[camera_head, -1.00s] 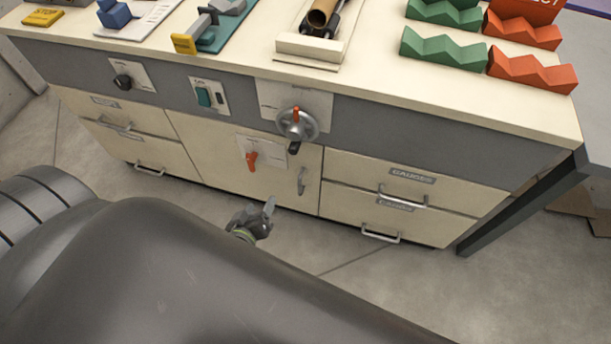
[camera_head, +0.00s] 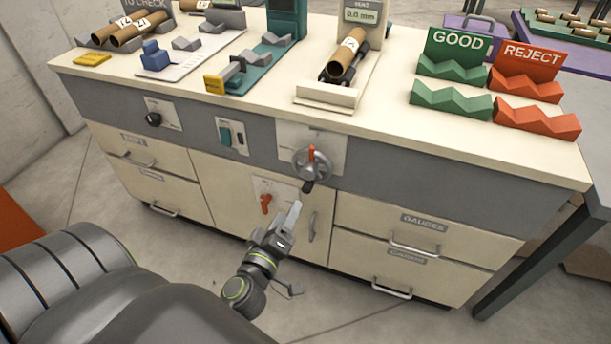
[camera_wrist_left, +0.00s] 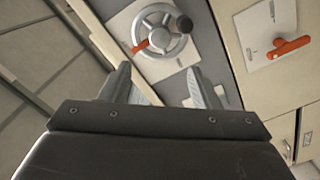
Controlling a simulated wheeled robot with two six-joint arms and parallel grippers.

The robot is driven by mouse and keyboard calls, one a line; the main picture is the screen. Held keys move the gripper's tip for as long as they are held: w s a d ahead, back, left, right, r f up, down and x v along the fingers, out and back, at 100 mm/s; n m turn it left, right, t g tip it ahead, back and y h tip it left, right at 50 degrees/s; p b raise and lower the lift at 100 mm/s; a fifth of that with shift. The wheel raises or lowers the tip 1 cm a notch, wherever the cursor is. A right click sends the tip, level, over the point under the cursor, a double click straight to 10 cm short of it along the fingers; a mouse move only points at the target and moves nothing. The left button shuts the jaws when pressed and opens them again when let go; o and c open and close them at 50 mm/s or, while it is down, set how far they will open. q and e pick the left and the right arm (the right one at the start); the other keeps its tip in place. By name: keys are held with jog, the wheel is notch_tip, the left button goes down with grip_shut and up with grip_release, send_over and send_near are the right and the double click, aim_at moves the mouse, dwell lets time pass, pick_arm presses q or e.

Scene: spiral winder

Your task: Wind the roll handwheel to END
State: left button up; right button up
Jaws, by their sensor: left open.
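The roll handwheel (camera_head: 312,164) is a grey metal wheel on a white plate on the bench's front panel. A red pointer stands at its top and a dark knob (camera_head: 307,187) hangs at its lower side. My left gripper (camera_head: 294,212) is below the wheel, in front of the cabinet door, apart from it. In the left wrist view the left gripper (camera_wrist_left: 160,88) is open and empty, with the handwheel (camera_wrist_left: 162,32) beyond its fingertips. There the dark knob (camera_wrist_left: 184,23) is at the wheel's upper right. The plate's lettering is too small to read. My right gripper is not in view.
A red rotary handle (camera_head: 266,203) sits left below the wheel, and a vertical door handle (camera_head: 312,226) to its right. A green switch (camera_head: 226,136) and black knob (camera_head: 153,119) lie further left. Drawer handles (camera_head: 414,249) stick out at right. Floor is free before the bench.

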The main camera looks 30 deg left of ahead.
aim_at(307, 175)
pick_arm(q)
jog(key=p+x, duration=0.2)
jog(key=x, duration=1)
jog(key=shift+w+a+f+p, duration=0.1)
jog(key=shift+w+a+p, duration=0.1)
jog(key=shift+p, duration=0.2)
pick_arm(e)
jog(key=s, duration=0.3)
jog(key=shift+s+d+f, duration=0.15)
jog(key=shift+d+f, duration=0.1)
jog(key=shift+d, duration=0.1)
pick_arm(q)
jog(key=shift+d, duration=0.1)
jog(key=c, duration=1)
